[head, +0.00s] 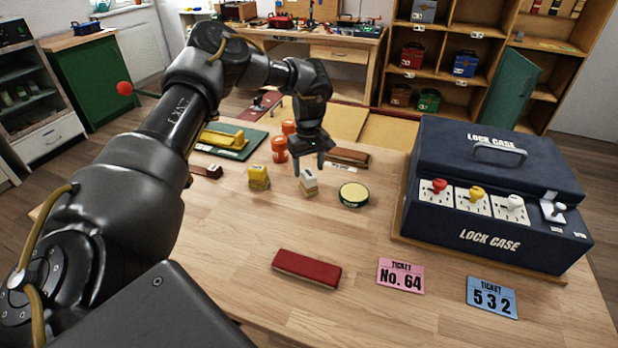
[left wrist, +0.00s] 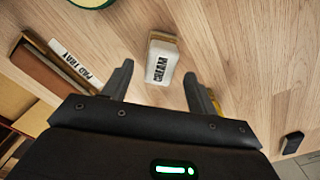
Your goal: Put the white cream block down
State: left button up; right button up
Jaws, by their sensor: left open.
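The white cream block (head: 309,184), white on top with a tan lower part, stands on the wooden table. In the left wrist view the block (left wrist: 161,62) shows its CREAM lettering. My left gripper (head: 310,164) is open and empty just above the block. In the left wrist view its two fingers (left wrist: 157,82) are spread to either side of the block's near end, apart from it. My right gripper is in neither view.
A yellow block (head: 258,178) stands left of the cream block, and a round green-rimmed tin (head: 354,194) to its right. Orange pieces (head: 279,149) and a brown pad tray (head: 347,157) are behind. A red bar (head: 306,268), tickets (head: 400,276) and the lock case (head: 490,240) are nearer.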

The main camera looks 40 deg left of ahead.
aim_at(309, 173)
pick_arm(q)
notch_tip(309, 173, up, 7)
dwell(0.3)
dwell(0.4)
jog(key=shift+r, duration=0.1)
